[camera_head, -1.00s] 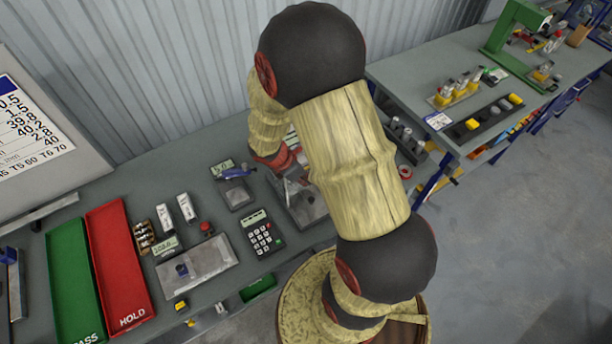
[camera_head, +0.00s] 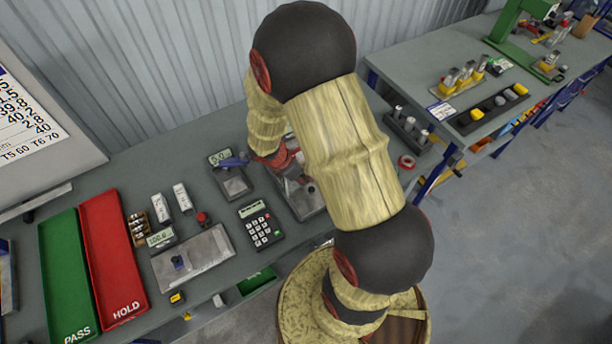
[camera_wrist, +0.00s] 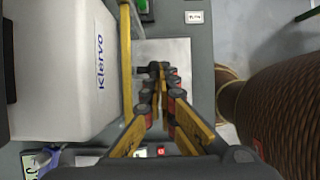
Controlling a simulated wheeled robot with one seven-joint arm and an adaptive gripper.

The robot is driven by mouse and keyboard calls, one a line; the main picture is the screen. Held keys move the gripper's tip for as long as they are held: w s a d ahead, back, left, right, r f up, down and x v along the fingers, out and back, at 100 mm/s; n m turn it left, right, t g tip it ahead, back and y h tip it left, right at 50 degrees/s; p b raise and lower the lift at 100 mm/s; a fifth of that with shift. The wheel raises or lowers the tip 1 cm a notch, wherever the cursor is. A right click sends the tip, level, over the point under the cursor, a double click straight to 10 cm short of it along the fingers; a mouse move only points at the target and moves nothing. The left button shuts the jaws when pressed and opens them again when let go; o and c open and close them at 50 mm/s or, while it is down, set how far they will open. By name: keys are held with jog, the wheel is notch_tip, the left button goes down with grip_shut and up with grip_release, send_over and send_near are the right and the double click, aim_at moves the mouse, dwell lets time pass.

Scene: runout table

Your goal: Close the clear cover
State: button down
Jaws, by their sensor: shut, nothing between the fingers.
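My gripper (camera_wrist: 158,70) shows in the wrist view with its dark fingertips together and nothing between them. It is over a pale metal plate (camera_wrist: 178,52). A white housing marked "Klervo" (camera_wrist: 62,65) stands close on its left, with an upright yellow strip (camera_wrist: 126,60) between the two. I cannot make out the clear cover for certain in either view. In the head view my arm hides most of the machine, and only part of its metal base (camera_head: 307,200) shows. The gripper itself is hidden there.
Left of the machine on the bench are a small gauge with a blue part (camera_head: 232,180), a keypad device (camera_head: 260,225), a scale plate (camera_head: 192,262), a red HOLD tray (camera_head: 113,260) and a green PASS tray (camera_head: 66,275). A second bench (camera_head: 420,75) stands right.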

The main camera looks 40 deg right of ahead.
jog(key=p+v, duration=0.2)
jog(key=v, duration=1.1)
jog(key=shift+r+p, duration=0.3)
jog(key=shift+w, duration=0.1)
jog(key=s+a+r+m+t+y+b, duration=0.1)
jog(key=s+a+m+b, duration=0.4)
jog(key=b, duration=0.6)
jog(key=s+a+r+m+t+y+b, duration=0.1)
jog(key=s+a+m+t+y+b, duration=0.3)
jog(key=a+m+b, duration=0.6)
jog(key=shift+s+a+r+t+b, duration=0.25)
jog(key=shift+s+t+b, duration=0.1)
jog(key=shift+s+t, duration=0.45)
jog(key=shift+w+d, duration=0.1)
jog(key=shift+w, duration=0.1)
